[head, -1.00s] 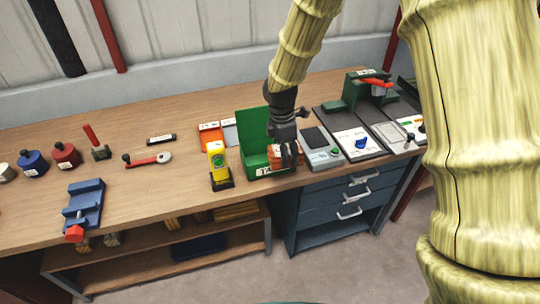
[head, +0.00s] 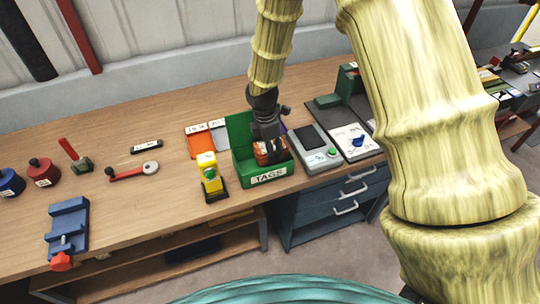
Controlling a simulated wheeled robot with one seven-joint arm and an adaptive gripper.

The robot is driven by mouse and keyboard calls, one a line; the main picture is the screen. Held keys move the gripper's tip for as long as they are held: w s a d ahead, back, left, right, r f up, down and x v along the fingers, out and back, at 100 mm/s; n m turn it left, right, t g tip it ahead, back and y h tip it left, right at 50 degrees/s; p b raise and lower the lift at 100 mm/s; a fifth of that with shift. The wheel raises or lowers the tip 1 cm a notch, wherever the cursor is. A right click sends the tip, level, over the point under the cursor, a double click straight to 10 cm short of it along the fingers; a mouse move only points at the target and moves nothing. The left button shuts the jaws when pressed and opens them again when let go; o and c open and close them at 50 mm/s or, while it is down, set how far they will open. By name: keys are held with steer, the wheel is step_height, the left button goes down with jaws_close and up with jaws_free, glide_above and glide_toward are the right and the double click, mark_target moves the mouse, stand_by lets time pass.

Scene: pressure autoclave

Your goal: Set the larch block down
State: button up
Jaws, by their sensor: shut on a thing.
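An orange-brown block (head: 261,154), which I take to be the larch block, is between the fingers of my dark gripper (head: 268,147). My gripper is shut on it and points down into the open green box (head: 286,171) labelled TAGS. The block appears within the box's opening, behind its front wall. The fingers hide part of the block, and I cannot tell whether it touches the box floor.
A yellow device (head: 209,174) stands close left of the box. A grey scale-like device (head: 316,148) is close on the right. Orange (head: 199,142) and grey trays lie behind. A red-handled wrench (head: 133,171) and a blue vise (head: 68,228) are farther left, with bare bench between.

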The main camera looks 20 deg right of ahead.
steer(key=shift+s+a+f, duration=0.1)
steer(key=shift+s+f, duration=0.05)
steer(key=shift+f, duration=0.35)
steer(key=shift+f+p, duration=0.7)
steer(key=shift+f, duration=1.05)
steer(key=shift+f, duration=0.1)
steer(key=o, duration=0.8)
steer(key=shift+o, duration=0.2)
steer(key=r+p, duration=0.2)
steer(key=r, duration=0.2)
steer(key=a+r+p, duration=0.1)
steer(key=r+p, duration=0.2)
steer(key=r, duration=0.1)
steer(key=r+p, duration=0.3)
steer(key=r, duration=0.1)
steer(key=shift+a, duration=0.25)
